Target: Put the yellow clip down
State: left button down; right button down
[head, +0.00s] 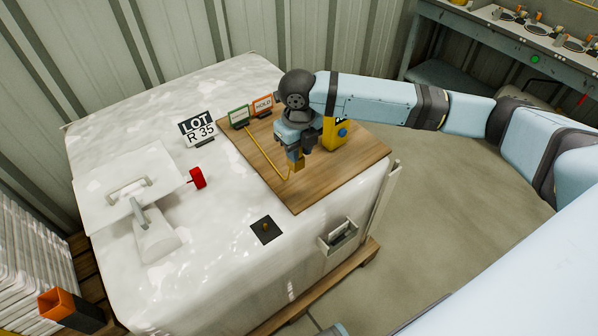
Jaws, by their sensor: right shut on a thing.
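My right gripper (296,165) points down over the wooden board (320,192) on top of the white bulk bag. It is shut on a small yellow-orange piece, which I take to be the yellow clip (297,163); the fingers hide much of it. I cannot tell whether the clip touches the board. A thin yellow line (263,151) runs along the board's left part towards the area below the gripper. My left gripper is not in view.
A yellow block with a blue knob (334,134) stands right behind the gripper. Green-framed and orange HOLD signs (263,105) stand at the board's back edge. A LOT R 35 sign (197,127), a red part (197,178) and a black plate (265,230) lie left. The board's front is clear.

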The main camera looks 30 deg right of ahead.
aim_at(299, 169)
notch_tip(299, 169, down, 10)
jog(key=shift+r, duration=0.15)
dwell(0.3)
jog(key=c, duration=0.9)
grip_release()
